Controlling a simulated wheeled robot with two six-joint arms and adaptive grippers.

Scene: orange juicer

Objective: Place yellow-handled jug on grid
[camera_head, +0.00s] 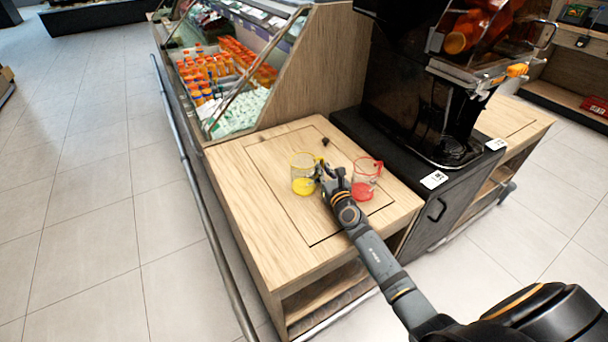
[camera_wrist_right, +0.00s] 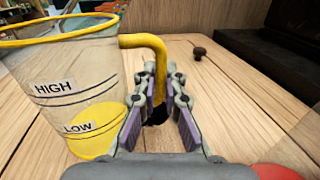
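The yellow-handled jug (camera_head: 303,182) stands upright on the wooden counter, left of my right gripper (camera_head: 333,174). In the right wrist view the jug (camera_wrist_right: 70,90) is clear, with HIGH and LOW labels and yellow at its bottom. Its yellow handle (camera_wrist_right: 148,41) bends down between the fingers of the right gripper (camera_wrist_right: 160,85). These fingers look open, one on each side of the handle; contact is hard to tell. The dark grid (camera_head: 447,152) seems to be the surface at the juicer's foot. My left gripper is not in view.
A red-handled jug (camera_head: 364,187) stands close right of the right gripper. A small dark knob (camera_head: 325,141) lies behind, on the wooden counter (camera_head: 270,226). The black juicer (camera_head: 400,90) stands right; a bottle display (camera_head: 225,65) is behind. The counter's front left is clear.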

